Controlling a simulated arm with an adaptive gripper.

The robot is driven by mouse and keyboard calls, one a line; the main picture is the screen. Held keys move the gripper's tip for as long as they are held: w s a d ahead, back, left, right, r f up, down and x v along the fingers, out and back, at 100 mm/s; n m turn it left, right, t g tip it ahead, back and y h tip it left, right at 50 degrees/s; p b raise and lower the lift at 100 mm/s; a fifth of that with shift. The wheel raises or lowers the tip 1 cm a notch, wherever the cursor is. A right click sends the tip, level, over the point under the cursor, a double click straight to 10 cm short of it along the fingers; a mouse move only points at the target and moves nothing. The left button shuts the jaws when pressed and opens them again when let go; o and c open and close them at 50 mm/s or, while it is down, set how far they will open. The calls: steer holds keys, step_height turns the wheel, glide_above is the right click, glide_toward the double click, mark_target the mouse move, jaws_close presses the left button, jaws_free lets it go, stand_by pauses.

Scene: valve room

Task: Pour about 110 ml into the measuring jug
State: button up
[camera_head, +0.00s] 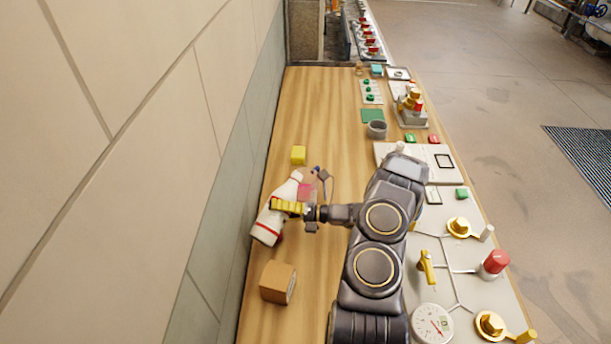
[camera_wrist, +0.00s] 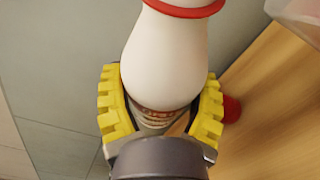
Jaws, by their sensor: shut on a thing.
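A white bottle-shaped vessel with red bands (camera_head: 267,226) leans at a slant in the head view, near the wall side of the bench. It fills the middle of the wrist view (camera_wrist: 165,60). My gripper (camera_head: 288,207) is shut on it, with yellow ribbed pads on both sides of its body. I cannot tell whether liquid is leaving it. I cannot make out the measuring jug for certain. A pale see-through shape (camera_wrist: 300,15) shows in the wrist view's upper right corner. A pink piece (camera_head: 305,191) shows beside my gripper in the head view.
A yellow block (camera_head: 298,155) and a brown box (camera_head: 278,282) stand near the vessel. A grey cup (camera_head: 376,129) is farther back. A panel with gold valves and a gauge (camera_head: 432,323) lies right of my arm. The wall bounds the left; bare wood lies behind.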

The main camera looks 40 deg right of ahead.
mark_target(290, 196)
stand_by(0.6)
steer(key=shift+w+d+n, duration=0.15)
steer(key=shift+d+n, duration=0.05)
steer(key=shift+n, duration=0.5)
steer(key=shift+w+d+r+n+g+h, duration=0.1)
steer(key=shift+d+r+n+g+h, duration=0.15)
steer(key=shift+r+n, duration=0.2)
steer(key=shift+w+d+r+n+g+h, duration=0.1)
steer(key=shift+d+r+n+g+h, duration=0.1)
steer(key=shift+r+n+h, duration=0.2)
steer(key=shift+w+d+f+n+g+h, duration=0.2)
steer(key=shift+d+f+n+h, duration=0.3)
steer(key=shift+n, duration=0.55)
steer(key=shift+r+n+h, duration=0.2)
steer(key=shift+n+h, duration=0.15)
steer(key=shift+n, duration=0.45)
steer(key=shift+n+h, duration=0.9)
steer(key=shift+n, duration=0.3)
steer(key=shift+s+d+r+n+h, duration=0.1)
steer(key=shift+d+r+n+h, duration=0.05)
steer(key=shift+r+n+h, duration=0.4)
